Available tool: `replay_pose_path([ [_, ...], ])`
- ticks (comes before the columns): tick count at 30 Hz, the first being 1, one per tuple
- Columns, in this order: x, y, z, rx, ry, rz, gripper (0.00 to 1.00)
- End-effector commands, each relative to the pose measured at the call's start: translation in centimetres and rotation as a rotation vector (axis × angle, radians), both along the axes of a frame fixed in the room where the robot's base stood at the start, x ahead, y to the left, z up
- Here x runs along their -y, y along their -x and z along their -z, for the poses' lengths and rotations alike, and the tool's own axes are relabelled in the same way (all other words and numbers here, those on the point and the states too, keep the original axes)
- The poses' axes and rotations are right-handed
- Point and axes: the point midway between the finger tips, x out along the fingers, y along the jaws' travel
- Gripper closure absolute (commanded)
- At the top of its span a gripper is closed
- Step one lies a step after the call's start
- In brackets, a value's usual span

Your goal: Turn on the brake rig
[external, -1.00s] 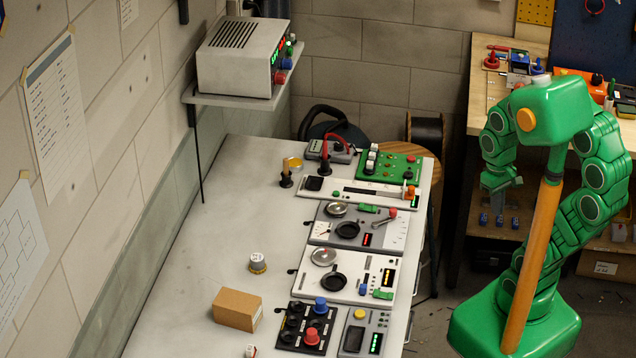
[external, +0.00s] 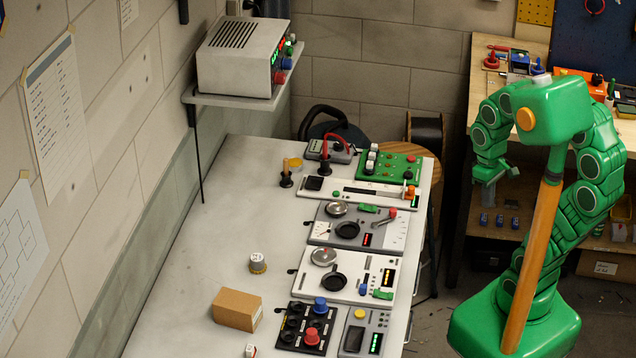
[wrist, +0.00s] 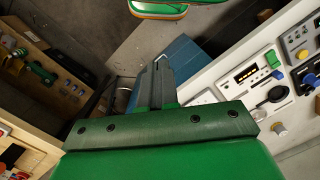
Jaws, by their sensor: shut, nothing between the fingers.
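Several test rigs stand in a row on the long white bench, and I cannot tell which is the brake rig. A grey panel (external: 325,229) has a silver disc, a black round part, a red-tipped lever and a red display. A white panel (external: 308,284) has a silver disc, a black round part, a blue knob and a green part; a white panel also shows at the right of the wrist view (wrist: 233,83). My gripper (external: 490,176) is shut and empty, in the air right of the bench, apart from every rig. In the wrist view its fingers (wrist: 155,85) are together.
A black panel (external: 286,343) with blue and red knobs and a grey box (external: 352,340) with a yellow button are nearest. A green board (external: 398,163) is at the back. A cardboard box (external: 237,309) and grey cylinder (external: 258,263) stand left. A wooden workbench (external: 486,95) is behind my arm.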

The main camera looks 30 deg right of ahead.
Motion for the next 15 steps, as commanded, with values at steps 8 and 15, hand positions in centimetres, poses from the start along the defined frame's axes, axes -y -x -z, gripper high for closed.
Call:
replay_pose_path([
  [8,-1.6,-6.1,-0.6,0.042,-0.050,-0.377,1.00],
  [15,-3.2,-11.2,-0.7,0.080,-0.085,-0.696,1.00],
])
